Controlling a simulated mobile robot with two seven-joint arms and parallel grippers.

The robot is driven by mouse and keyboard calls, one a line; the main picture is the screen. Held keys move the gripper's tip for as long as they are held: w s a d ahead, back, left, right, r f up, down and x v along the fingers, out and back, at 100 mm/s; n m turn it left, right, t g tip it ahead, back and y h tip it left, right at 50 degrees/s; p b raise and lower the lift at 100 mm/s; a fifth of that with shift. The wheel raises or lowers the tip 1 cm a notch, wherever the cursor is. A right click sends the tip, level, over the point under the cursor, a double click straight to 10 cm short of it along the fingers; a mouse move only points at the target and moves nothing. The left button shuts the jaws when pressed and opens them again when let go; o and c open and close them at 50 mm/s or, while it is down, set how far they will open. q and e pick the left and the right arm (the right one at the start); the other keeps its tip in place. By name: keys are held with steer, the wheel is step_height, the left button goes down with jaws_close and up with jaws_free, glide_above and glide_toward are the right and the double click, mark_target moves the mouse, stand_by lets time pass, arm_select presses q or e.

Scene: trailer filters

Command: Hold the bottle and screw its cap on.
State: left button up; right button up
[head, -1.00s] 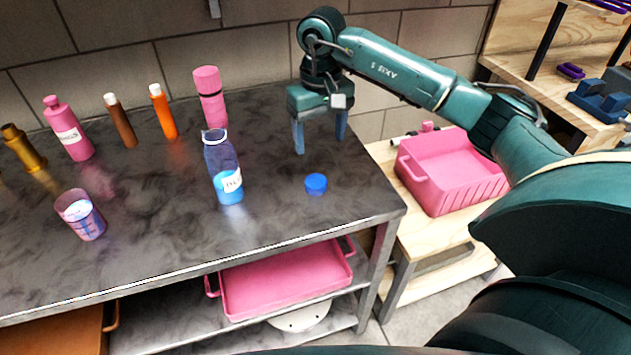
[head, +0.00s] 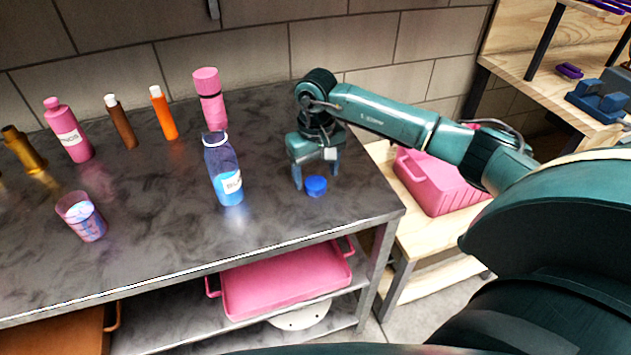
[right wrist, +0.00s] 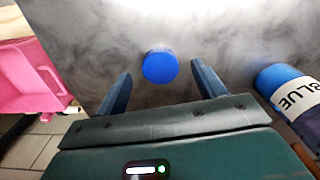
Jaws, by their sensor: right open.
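A translucent blue bottle (head: 224,172) with a white label and an open top stands upright on the dark table. Part of it shows in the right wrist view (right wrist: 290,95), its label reading BLUE. The round blue cap (head: 316,186) lies on the table to the right of the bottle. My right gripper (head: 317,184) is open and low over the table at the cap. In the right wrist view the cap (right wrist: 160,66) lies between the two spread fingers, a little beyond their tips, and neither finger touches it. My left gripper is not in view.
A pink-banded flask (head: 209,98), an orange tube (head: 163,115), a brown tube (head: 121,124), a pink bottle (head: 68,133) and a cup (head: 80,217) stand on the table (head: 150,240). A pink bin (head: 440,175) is to the right. The table front is clear.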

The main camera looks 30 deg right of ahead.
mark_target(316, 183)
step_height(316, 183, down, 2)
steer(key=shift+f, duration=0.1)
steer(key=shift+c, duration=0.3)
steer(key=c, duration=1)
step_height(316, 183, up, 10)
steer(key=shift+r+b, duration=0.1)
steer(key=shift+b, duration=0.2)
